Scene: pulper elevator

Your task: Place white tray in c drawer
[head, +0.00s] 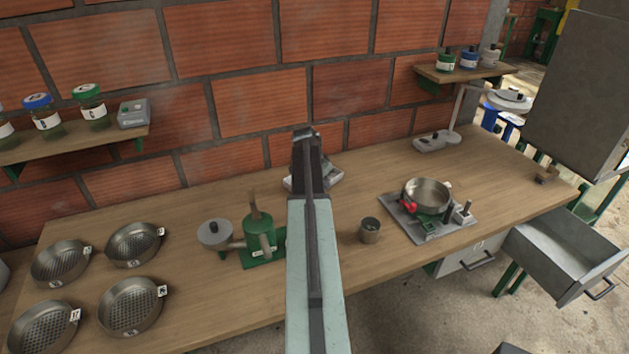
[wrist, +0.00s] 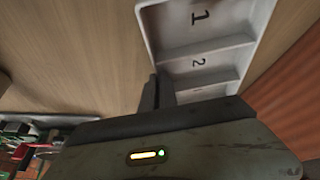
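The white tray (wrist: 218,45) has compartments marked 1 and 2 in the wrist view. In the head view the tray (head: 332,178) sits at the back of the wooden table, partly hidden behind my arm. My gripper (head: 307,145) is over the tray in the head view. In the wrist view its dark fingers (wrist: 158,92) are close together at the tray's left wall; I cannot tell whether they hold it. An open grey drawer (head: 560,250) stands out at the right, and a shut drawer (head: 470,256) is under the table. No letter is readable on either.
Left of my arm are a green hand pulper (head: 259,237) and several round sieve pans (head: 134,245). Right of it are a metal cup (head: 370,231) and a pan on a small stove (head: 428,194). A grey cabinet (head: 580,90) hangs above the open drawer. Wall shelves hold jars.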

